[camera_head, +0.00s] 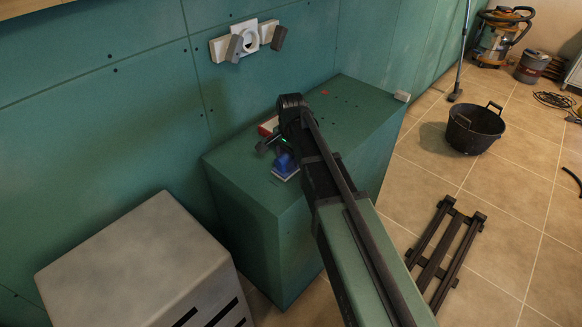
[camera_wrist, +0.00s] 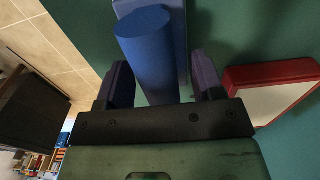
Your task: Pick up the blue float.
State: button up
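The blue float (camera_head: 287,162) lies on top of the green plasterboard box, near its left end. In the wrist view its thick round blue handle (camera_wrist: 150,45) runs between my two fingers, with the paler flat plate behind it. My gripper (camera_head: 272,146) is low over the box top at the float. In the wrist view my gripper (camera_wrist: 165,85) is open, one finger on each side of the handle. A gap shows at the right finger; the left finger looks very near the handle, and I cannot tell whether it touches.
A red-rimmed pale object (camera_wrist: 285,92) lies close to my right finger; it shows as red and white in the head view (camera_head: 268,126). The green box (camera_head: 340,110) stands against the wall. A grey cabinet (camera_head: 135,265) stands left. A black bucket (camera_head: 475,130) is on the floor.

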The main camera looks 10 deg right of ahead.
jog(key=c, duration=1)
notch_tip(320, 180, up, 20)
jog(key=p, duration=2)
jog(key=shift+r, duration=0.1)
jog(key=o, duration=0.5)
jog(key=c, duration=0.3)
